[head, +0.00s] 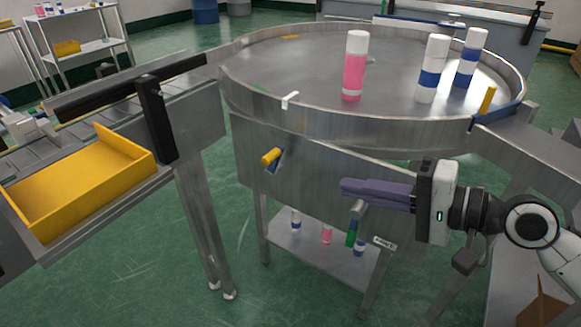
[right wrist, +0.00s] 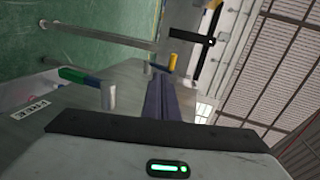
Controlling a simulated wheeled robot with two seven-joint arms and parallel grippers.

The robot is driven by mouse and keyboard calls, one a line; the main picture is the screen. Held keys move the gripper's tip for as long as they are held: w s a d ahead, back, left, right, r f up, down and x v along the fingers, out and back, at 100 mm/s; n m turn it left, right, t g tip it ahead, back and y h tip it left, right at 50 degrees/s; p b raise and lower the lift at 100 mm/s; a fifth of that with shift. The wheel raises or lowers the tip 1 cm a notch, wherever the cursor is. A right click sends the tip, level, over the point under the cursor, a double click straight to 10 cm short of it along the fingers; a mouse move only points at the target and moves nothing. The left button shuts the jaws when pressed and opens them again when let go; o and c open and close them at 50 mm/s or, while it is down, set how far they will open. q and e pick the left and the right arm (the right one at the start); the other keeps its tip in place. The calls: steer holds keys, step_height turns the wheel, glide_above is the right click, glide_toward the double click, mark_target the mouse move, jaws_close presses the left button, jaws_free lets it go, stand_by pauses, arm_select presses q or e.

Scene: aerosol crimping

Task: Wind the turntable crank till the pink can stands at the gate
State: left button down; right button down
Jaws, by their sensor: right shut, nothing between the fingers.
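The pink can (head: 355,68) with a white cap stands upright on the round steel turntable (head: 300,62), near its middle front. A yellow post (head: 487,100) and a blue piece (head: 497,114) sit at the right rim; I cannot tell whether they are the gate. Below, the front panel bears a yellow handle (head: 271,156) and, farther right, a grey hub (head: 357,209) with a green handle (head: 351,232). The hub also shows in the right wrist view (right wrist: 108,96). My right gripper (head: 345,188) is shut and empty, its purple fingers pointing left just above the hub. My left gripper is out of view.
Two white cans with blue bands (head: 431,70) (head: 470,58) stand right of the pink can. A yellow tray (head: 80,185) and a black upright (head: 155,120) are at left. Small cans stand on a shelf (head: 325,262) under the panel. Floor between is clear.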

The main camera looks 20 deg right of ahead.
steer(key=r, duration=0.1)
glide_toward(273, 156)
steer(key=f+x, duration=0.1)
steer(key=x, duration=0.5)
steer(key=shift+p, duration=0.3)
steer(key=shift+w+r+p, duration=0.1)
steer(key=shift+r+p, duration=0.15)
steer(key=shift+p, duration=0.35)
steer(key=shift+w+a, duration=0.1)
steer(key=shift+p, duration=0.3)
steer(key=shift+r, duration=0.15)
